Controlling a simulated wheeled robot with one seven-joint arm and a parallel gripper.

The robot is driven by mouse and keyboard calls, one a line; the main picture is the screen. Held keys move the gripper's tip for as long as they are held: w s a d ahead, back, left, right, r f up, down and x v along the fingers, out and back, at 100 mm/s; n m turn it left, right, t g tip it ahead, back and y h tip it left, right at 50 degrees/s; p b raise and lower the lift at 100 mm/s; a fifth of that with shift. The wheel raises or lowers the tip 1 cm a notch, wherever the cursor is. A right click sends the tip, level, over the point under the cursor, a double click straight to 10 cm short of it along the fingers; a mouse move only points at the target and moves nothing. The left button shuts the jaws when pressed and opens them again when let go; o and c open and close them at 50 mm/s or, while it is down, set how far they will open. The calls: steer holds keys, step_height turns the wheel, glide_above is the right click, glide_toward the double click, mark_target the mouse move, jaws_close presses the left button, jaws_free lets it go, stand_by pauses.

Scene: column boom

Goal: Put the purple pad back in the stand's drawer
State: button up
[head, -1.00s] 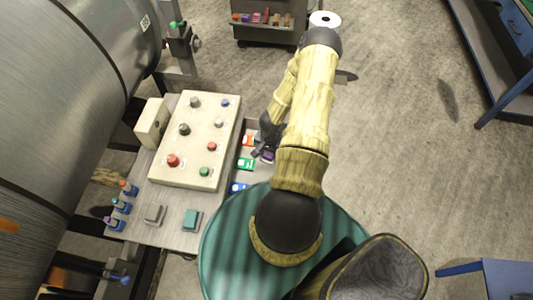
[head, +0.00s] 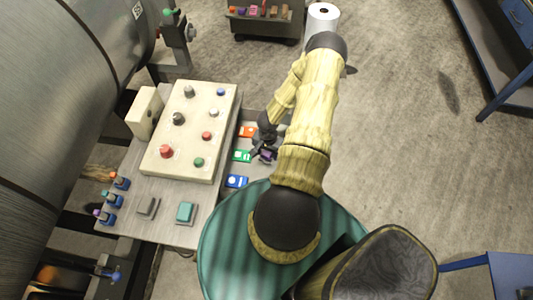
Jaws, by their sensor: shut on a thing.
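The purple pad (head: 266,155) shows as a small dark purple patch beside my arm, partly hidden by the fingers. My gripper (head: 262,150) is shut on it, over the right side of the stand's open drawer (head: 252,125). I cannot tell whether the pad touches the drawer floor. Orange (head: 246,132), green (head: 241,156) and blue (head: 236,181) pads lie in the drawer in a row, left of my gripper. The stand (head: 165,215) carries a cream control box.
The cream control box (head: 190,130) with several knobs and buttons stands close left of the drawer. A large metal cylinder (head: 60,90) fills the left. A white roll (head: 322,20) stands at the back.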

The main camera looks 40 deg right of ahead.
mark_target(267, 156)
steer(key=shift+f+b, duration=0.6)
steer(key=shift+f, duration=0.45)
steer(key=shift+f+b, duration=0.35)
steer(key=shift+f, duration=0.3)
steer(key=o, duration=1)
steer(key=shift+c, duration=0.2)
steer(key=shift+r, duration=0.1)
step_height(267, 156, up, 17)
steer(key=p, duration=0.3)
steer(key=shift+s+a+p, duration=0.25)
steer(key=shift+s+p, duration=0.05)
steer(key=shift+d, duration=0.1)
stand_by(0.3)
